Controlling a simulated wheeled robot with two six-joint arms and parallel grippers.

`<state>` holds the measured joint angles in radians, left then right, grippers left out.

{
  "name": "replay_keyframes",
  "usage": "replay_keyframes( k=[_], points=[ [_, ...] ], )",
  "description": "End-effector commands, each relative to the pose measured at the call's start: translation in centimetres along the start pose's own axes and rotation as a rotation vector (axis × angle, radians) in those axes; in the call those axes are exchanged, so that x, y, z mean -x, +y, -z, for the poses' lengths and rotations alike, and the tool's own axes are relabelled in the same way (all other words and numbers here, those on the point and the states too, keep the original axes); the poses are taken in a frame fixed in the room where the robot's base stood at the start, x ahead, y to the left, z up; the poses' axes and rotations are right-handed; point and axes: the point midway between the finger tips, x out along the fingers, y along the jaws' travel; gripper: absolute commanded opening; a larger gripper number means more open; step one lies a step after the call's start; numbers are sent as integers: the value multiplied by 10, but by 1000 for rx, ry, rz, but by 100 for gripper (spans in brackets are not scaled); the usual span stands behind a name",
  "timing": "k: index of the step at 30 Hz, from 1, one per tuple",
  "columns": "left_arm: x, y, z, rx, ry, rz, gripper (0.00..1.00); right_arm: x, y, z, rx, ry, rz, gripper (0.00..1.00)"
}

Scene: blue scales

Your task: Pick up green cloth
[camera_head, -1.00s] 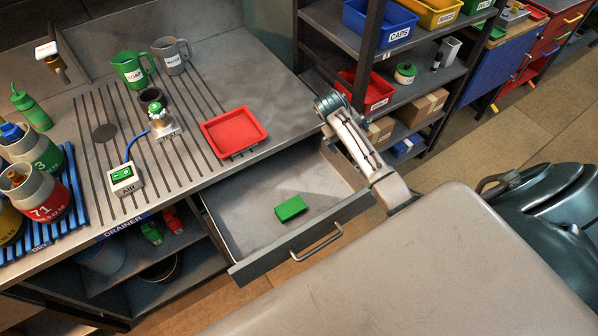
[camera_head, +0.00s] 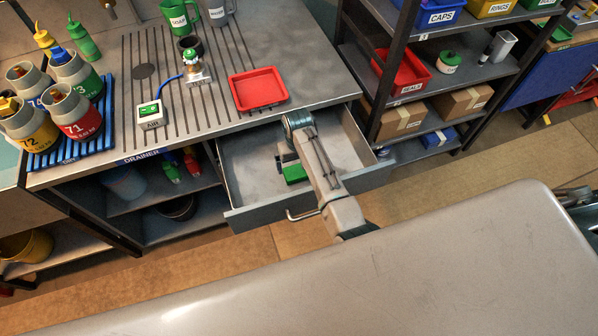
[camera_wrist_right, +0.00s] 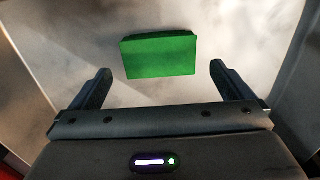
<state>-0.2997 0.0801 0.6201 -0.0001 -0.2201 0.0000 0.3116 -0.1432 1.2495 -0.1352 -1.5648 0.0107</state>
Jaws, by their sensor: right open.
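The green cloth (camera_head: 295,173) is a small folded block lying on the floor of the open drawer (camera_head: 240,196). My right arm covers part of it in the head view. In the right wrist view the whole green cloth (camera_wrist_right: 159,55) shows, just beyond the fingertips and roughly centred between them. My right gripper (camera_wrist_right: 160,80) is open and empty, with one finger to each side. In the head view my right gripper (camera_head: 284,158) is over the drawer close to the cloth, partly hidden by its own wrist. My left gripper is not in view.
The drawer walls surround the cloth, and its handle (camera_head: 303,214) is at the front. A red tray (camera_head: 258,90) sits on the counter above. A shelf with red bin (camera_head: 408,78) and cardboard boxes (camera_head: 462,102) stands to the right.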

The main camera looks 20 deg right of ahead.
Motion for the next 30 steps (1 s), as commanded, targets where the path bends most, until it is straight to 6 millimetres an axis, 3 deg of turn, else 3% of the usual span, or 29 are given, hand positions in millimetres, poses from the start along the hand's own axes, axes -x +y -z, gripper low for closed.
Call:
replay_keyframes(
  k=[5, 15, 25, 30],
  points=[
    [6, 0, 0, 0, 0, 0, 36, -10, 1, 0, 0, -1, -1, 100],
    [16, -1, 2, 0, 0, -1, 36, -50, 1, 0, -1, 0, -2, 100],
    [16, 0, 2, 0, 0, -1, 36, -56, 1, 0, -1, 1, -1, 100],
    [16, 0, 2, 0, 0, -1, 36, -56, 1, 0, -1, 1, -1, 67]
  ],
)
